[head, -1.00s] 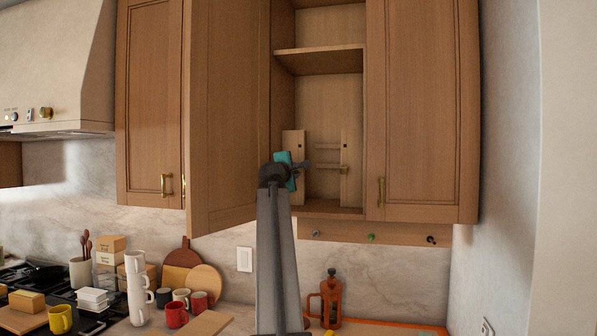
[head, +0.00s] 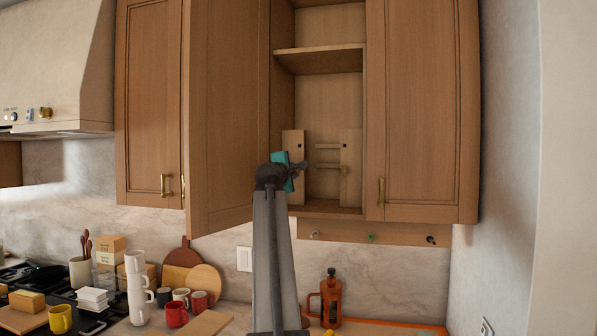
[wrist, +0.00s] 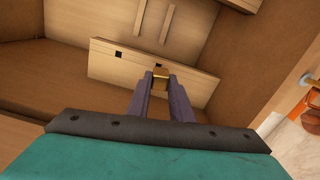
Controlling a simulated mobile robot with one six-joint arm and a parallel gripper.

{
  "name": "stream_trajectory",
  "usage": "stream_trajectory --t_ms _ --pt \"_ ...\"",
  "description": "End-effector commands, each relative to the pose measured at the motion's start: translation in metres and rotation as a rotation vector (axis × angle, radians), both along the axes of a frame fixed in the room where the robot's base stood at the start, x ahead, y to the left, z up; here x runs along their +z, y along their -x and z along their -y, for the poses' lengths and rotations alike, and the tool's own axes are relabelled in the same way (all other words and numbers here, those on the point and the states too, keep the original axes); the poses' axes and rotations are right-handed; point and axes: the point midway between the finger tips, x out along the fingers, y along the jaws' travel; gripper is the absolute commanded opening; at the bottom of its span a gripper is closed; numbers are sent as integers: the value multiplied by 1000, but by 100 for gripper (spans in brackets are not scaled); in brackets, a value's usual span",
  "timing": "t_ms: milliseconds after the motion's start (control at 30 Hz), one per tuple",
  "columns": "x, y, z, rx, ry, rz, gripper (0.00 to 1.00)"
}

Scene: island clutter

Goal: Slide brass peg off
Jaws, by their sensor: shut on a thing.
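The brass peg (wrist: 161,73) shows in the wrist view as a small brass block between my fingertips, against a pale wooden board with dark square holes (wrist: 118,55). My gripper (wrist: 160,84) is shut on it. I cannot tell how deep the peg sits in the board. In the head view my gripper (head: 301,166) is inside the open cabinet, in front of the left board (head: 293,142), and hides the peg. A right board (head: 350,152) stands beyond, with a small brass-coloured piece (head: 344,171) on it.
Two wooden bars (head: 328,146) lie between the boards. The open cabinet door (head: 228,120) is close to my arm's left, and a shelf (head: 318,61) is above. A hook rail (head: 375,235) runs below; mugs and a French press (head: 331,300) stand on the counter.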

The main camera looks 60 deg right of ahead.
Motion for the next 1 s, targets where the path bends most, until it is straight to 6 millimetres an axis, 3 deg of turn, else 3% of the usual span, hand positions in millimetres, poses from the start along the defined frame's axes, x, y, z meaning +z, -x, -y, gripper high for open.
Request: stream_trajectory --t_ms 1000 --pt "0 5 -12 -1 1 0 0"
